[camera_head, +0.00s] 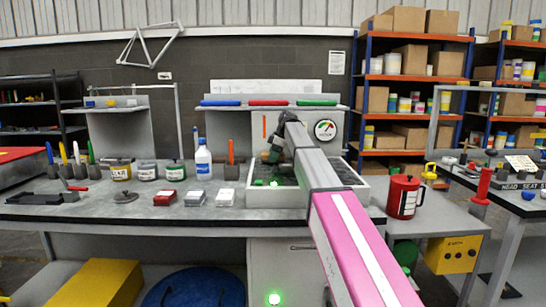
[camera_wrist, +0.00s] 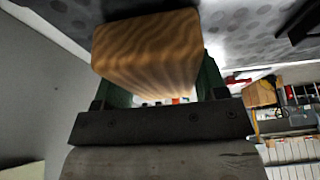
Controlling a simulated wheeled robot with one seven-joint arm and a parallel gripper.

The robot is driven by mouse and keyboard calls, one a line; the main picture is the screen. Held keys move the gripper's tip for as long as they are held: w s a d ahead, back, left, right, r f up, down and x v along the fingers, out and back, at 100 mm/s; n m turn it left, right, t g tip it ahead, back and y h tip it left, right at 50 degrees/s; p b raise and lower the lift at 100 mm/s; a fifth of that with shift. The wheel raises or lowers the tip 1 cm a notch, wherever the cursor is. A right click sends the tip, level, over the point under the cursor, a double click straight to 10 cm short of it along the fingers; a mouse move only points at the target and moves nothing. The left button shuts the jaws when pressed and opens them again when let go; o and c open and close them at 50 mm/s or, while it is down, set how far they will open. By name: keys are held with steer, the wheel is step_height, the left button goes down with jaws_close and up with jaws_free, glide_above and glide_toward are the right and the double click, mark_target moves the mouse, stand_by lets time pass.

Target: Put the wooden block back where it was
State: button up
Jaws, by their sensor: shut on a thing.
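The wooden block (camera_wrist: 148,48), pale brown with wavy grain, fills the upper middle of the wrist view. My gripper (camera_wrist: 155,85) is shut on it, with green fingers on both sides and a dark crossbar below. In the head view my gripper (camera_head: 270,156) is over the white-walled spray booth tray (camera_head: 325,204) at the back of the bench. The block cannot be made out there, and my arm hides the right part of the tray.
On the grey bench (camera_head: 100,208) stand several jars (camera_head: 147,171), a white spray bottle (camera_head: 203,160) and small boxes (camera_head: 195,197), left of the tray. A red can (camera_head: 404,197) stands on the lower table at right. The bench's front strip is mostly clear.

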steer(key=shift+f, duration=0.6)
steer(key=o, duration=0.9)
steer(key=shift+s+f, duration=0.1)
steer(key=shift+f, duration=0.05)
steer(key=shift+s+f, duration=0.1)
steer(key=shift+s+d, duration=0.1)
steer(key=shift+s, duration=0.15)
steer(key=shift+c, duration=0.6)
steer(key=shift+r, duration=0.25)
steer(key=shift+o, duration=0.6)
steer(key=v, duration=0.7)
steer(key=w+v, duration=0.1)
steer(key=v, duration=0.3)
steer(key=shift+w+d+r, duration=0.1)
steer(key=shift+d+r, duration=0.05)
steer(key=shift+r, duration=0.1)
